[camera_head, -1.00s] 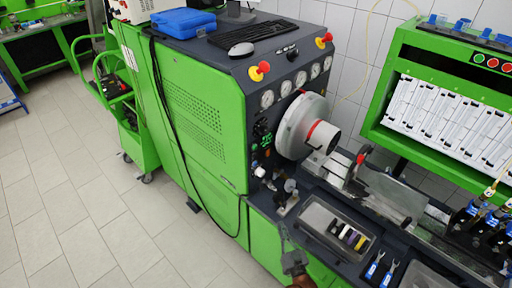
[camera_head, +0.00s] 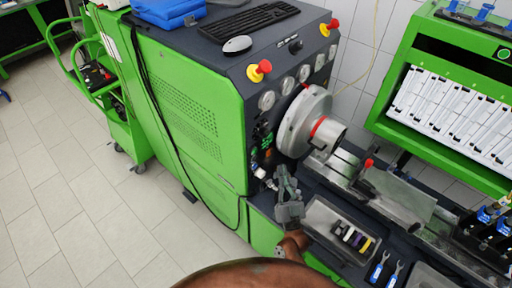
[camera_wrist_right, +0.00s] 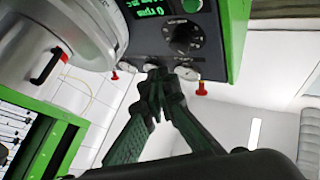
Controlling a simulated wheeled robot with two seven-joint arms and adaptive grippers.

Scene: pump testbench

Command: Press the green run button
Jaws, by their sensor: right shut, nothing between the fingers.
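In the right wrist view, a round green button (camera_wrist_right: 192,5) shows at the top edge, on the dark control panel. It sits beside the green-lit rpm display (camera_wrist_right: 158,5) and above a black knob (camera_wrist_right: 184,38). My right gripper (camera_wrist_right: 157,78) is shut and empty, apart from the button and lower in that picture. In the head view, my right gripper (camera_head: 284,176) points up in front of the machine's dark front panel (camera_head: 263,130). The small controls there are too small to tell apart. My left gripper is not in view.
The metal chuck housing (camera_head: 302,122) stands right of the panel, close to my gripper. A grey tray (camera_head: 318,212) with coloured parts lies on the bench. Red-and-yellow emergency stops (camera_head: 259,70) sit above.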

